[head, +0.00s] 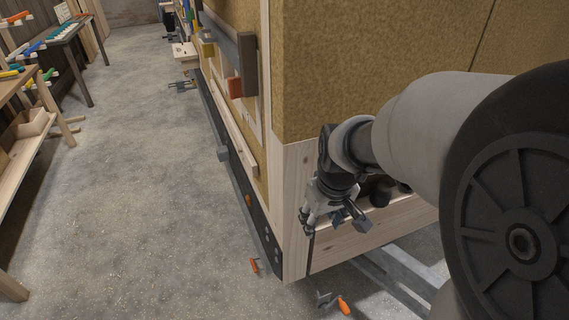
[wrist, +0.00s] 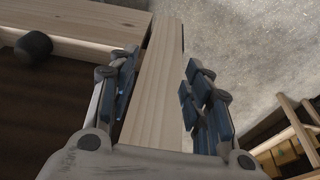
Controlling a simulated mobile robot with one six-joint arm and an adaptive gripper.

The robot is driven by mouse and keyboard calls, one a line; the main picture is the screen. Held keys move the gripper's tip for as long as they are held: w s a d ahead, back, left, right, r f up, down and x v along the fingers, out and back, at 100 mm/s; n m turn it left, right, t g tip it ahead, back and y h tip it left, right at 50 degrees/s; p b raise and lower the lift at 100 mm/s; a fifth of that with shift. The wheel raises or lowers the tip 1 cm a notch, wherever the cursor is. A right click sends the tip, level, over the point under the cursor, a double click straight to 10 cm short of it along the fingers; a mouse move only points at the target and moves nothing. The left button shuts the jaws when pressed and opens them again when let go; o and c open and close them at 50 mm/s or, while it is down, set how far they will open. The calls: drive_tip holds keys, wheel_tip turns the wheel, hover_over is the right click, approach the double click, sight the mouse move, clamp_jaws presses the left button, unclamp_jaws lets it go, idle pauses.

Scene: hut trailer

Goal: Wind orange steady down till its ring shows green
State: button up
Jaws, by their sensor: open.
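Near the floor by the hut's corner are an orange-ended crank-like piece with a grey part (head: 343,305) and a smaller orange piece (head: 254,265) beside the dark chassis rail. I cannot tell which belongs to the orange steady; no ring shows clearly. My gripper (head: 335,222) is open in front of the pale wooden lower end of the hut, above and apart from both orange pieces. In the wrist view my gripper (wrist: 162,98) has its blue-padded fingers spread, with a pale wooden board (wrist: 160,85) seen between them. I cannot tell whether they touch it.
The hut trailer's tan wall (head: 350,60) rises beside my arm. A grey metal drawbar (head: 395,275) runs low at the right. A dark round knob (wrist: 33,46) shows in the wrist view. Workbenches (head: 62,32) line the left; the concrete floor between is largely clear.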

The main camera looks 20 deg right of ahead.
drive_tip(key=w+d+f, duration=0.4)
drive_tip(key=d+f, duration=0.1)
drive_tip(key=f, duration=0.3)
drive_tip(key=g+p, duration=0.1)
drive_tip(key=g, duration=0.2)
hover_over(345, 307)
wheel_tip(345, 307, down, 32)
drive_tip(key=shift+y, duration=0.3)
wheel_tip(345, 307, down, 18)
drive_tip(key=b, duration=0.5)
drive_tip(key=shift+w+r, duration=0.1)
drive_tip(key=shift+r, duration=0.1)
drive_tip(key=shift+d, duration=0.1)
drive_tip(key=shift+c, duration=0.2)
clamp_jaws()
